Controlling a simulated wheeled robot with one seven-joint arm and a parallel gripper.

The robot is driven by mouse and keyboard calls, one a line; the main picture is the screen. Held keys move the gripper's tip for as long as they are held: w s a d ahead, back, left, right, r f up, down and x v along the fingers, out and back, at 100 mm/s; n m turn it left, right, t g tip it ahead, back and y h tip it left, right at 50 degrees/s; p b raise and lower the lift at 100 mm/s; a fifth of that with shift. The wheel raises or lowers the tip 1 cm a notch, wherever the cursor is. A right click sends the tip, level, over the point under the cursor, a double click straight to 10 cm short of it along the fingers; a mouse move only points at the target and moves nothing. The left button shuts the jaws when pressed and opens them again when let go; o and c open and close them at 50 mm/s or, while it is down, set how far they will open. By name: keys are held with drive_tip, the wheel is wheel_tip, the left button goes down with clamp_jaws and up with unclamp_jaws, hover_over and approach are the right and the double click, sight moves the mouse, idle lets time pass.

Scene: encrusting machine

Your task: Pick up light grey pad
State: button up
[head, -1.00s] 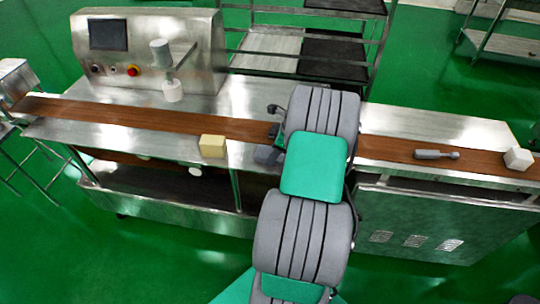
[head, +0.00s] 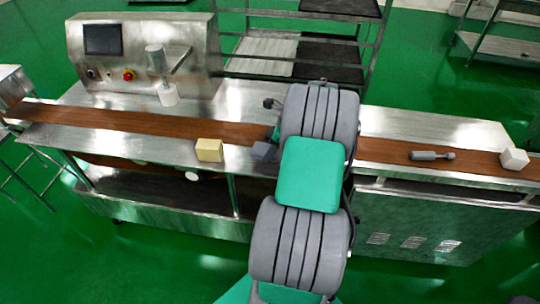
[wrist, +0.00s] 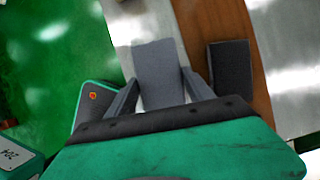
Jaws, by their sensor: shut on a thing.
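The light grey pad (wrist: 158,66) stands between the two fingers of my gripper (wrist: 160,84) in the wrist view. The fingers are shut on its near part, and its far end sticks out beyond them. In the head view the pad (head: 263,152) shows just left of my arm, over the front steel edge beside the brown belt. My arm hides most of the gripper there. I cannot tell how high the pad is above the surface.
A dark grey block (wrist: 230,68) lies on the brown belt (wrist: 210,20) right of my gripper. A cream block (head: 209,150) sits to the left. A grey tool (head: 432,155) and a white block (head: 514,159) are to the right.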

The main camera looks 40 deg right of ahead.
drive_tip(key=s+r, duration=0.2)
drive_tip(key=r, duration=0.1)
drive_tip(key=s+r, duration=0.1)
drive_tip(key=s, duration=0.1)
drive_tip(key=shift+d+r, duration=0.35)
drive_tip(key=s+d+r, duration=0.1)
drive_tip(key=s+r, duration=0.4)
drive_tip(key=s, duration=0.5)
